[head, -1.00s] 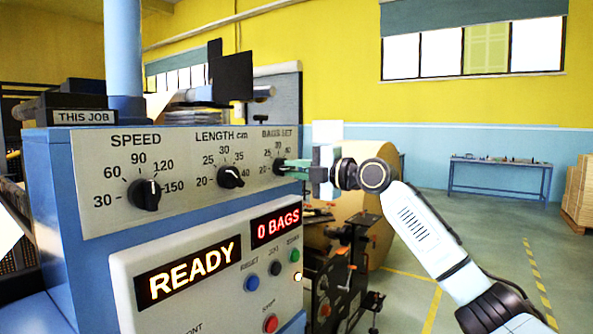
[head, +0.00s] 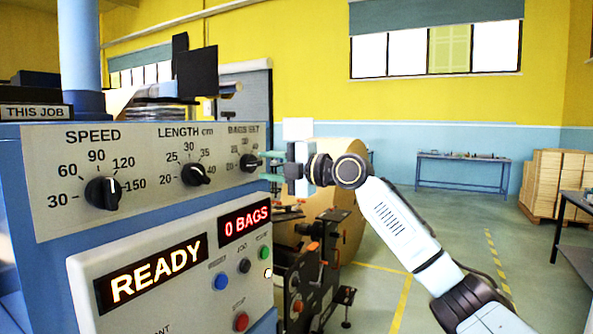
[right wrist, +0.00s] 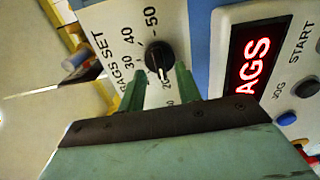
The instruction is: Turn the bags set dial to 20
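The bags set dial (head: 249,162) is the black knob at the right end of the panel. In the right wrist view the dial (right wrist: 160,56) shows a white pointer line aimed down the picture, toward a partly hidden label that appears to be 20. My right gripper (head: 266,165) is at the dial with its green fingers spread apart. In the wrist view the right gripper (right wrist: 162,84) has one finger on each side of the dial's lower part, with gaps between fingers and knob. My left gripper is not in view.
The speed dial (head: 102,193) and length dial (head: 195,173) sit left on the same panel. Below are the READY display (head: 151,273), the 0 BAGS display (head: 244,219) and several push buttons. A large kraft roll (head: 345,215) stands behind my right gripper.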

